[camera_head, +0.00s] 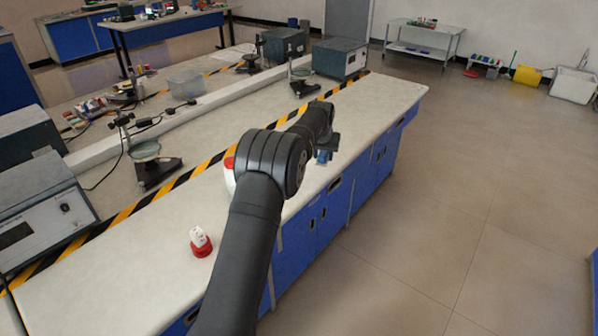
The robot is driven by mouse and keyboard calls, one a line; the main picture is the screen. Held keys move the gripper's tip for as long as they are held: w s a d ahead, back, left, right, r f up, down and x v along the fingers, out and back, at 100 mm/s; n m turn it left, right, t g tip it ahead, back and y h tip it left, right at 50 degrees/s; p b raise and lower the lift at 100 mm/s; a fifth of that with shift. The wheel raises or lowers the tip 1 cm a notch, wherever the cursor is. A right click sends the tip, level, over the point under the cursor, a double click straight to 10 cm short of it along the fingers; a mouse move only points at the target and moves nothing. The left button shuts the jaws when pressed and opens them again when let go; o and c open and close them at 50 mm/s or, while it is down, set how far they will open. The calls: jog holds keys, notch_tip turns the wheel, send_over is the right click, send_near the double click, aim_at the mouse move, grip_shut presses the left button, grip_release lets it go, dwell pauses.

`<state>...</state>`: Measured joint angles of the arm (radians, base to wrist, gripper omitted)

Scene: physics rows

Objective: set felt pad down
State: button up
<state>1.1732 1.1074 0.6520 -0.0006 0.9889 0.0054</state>
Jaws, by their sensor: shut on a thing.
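My arm reaches from the bottom of the view over the white bench (85,300). My gripper (326,150) is at the arm's far end, near the bench's front edge. It is small and partly hidden by my wrist. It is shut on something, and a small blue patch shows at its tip. I take this for the felt pad (323,157), but its outline is too small to be sure. I cannot tell whether it touches the bench top.
A white-and-red object (200,242) stands on the bench left of my arm. Another red-and-white thing (230,172) is partly hidden behind my arm. Yellow-black tape (140,205) runs along the bench, with instruments behind it. The bench top beyond my gripper (375,100) is clear.

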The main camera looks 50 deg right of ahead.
jog(key=w+f, duration=0.2)
jog(key=w, duration=0.1)
jog(key=w+f, duration=0.2)
jog(key=w, duration=0.2)
jog(key=w+f, duration=0.2)
jog(key=w, duration=0.1)
jog(key=shift+w+d+f, duration=0.1)
jog(key=shift+w, duration=0.1)
jog(key=shift+f, duration=2)
jog(key=shift+f, duration=0.15)
jog(key=o, duration=1)
jog(key=v, duration=1.2)
